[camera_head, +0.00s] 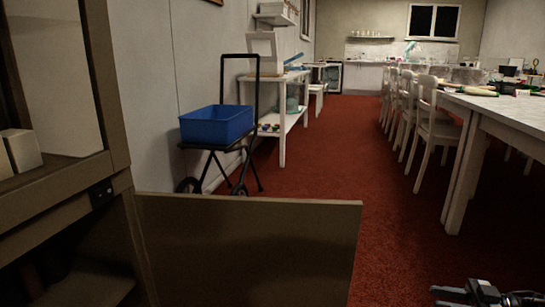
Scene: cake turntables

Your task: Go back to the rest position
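My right gripper (488,294) shows at the bottom right edge of the head view, low over the red carpet. Only its upper grey and black parts are in the picture, and the frame edge cuts off the rest. I cannot tell whether its fingers are open or shut, and I see nothing held in it. My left gripper is not in view.
A brown cabinet (60,195) stands close on the left, its lower door (250,245) swung open across the front. Behind it is a black cart with a blue bin (217,124). A long white table (500,112) with chairs stands right. Carpet (345,150) lies clear between.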

